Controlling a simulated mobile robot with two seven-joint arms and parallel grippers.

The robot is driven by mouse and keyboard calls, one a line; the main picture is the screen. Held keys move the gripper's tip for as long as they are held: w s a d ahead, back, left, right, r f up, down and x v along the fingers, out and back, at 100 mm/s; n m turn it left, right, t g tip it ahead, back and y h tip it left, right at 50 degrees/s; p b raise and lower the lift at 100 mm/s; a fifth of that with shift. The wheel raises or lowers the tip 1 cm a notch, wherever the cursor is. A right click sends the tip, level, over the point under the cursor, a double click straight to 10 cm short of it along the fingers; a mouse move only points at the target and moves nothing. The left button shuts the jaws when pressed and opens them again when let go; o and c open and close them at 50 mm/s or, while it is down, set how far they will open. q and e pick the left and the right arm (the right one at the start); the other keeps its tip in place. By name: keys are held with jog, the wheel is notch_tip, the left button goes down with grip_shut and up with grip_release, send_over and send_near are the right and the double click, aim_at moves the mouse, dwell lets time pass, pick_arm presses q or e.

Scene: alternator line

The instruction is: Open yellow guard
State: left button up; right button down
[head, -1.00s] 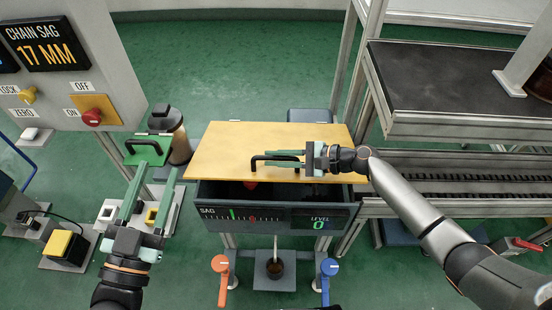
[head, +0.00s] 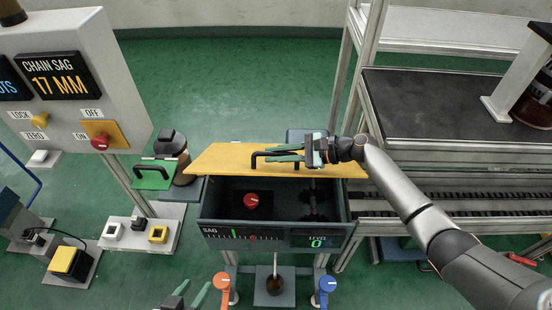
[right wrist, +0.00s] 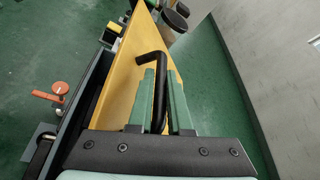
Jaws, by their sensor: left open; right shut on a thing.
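The yellow guard (head: 225,160) is a flat lid on a dark box (head: 215,211), tilted up with its near edge raised. The box's inside shows beneath it, with a red knob (head: 251,200) in it. My right gripper (head: 272,156) is shut on the guard's black handle (head: 256,159). In the right wrist view the handle (right wrist: 151,60) stands between the two green fingers, and the yellow guard (right wrist: 128,73) slopes beside it. My left gripper (head: 190,296) is open and empty at the bottom edge of the head view, mostly cut off, apart from the guard.
An orange lever (head: 221,284) and a blue lever (head: 326,286) stand in front of the box. A control panel (head: 75,80) with a lit display is at left. A frame with a dark shelf (head: 440,98) is at right. Green floor lies behind the box.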

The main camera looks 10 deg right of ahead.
jog(key=shift+w+d+r, duration=0.15)
jog(key=shift+w+r, duration=0.35)
jog(key=shift+r, duration=0.05)
jog(key=c, duration=0.8)
grip_release()
jog(key=shift+f, duration=0.1)
jog(key=shift+c, duration=0.2)
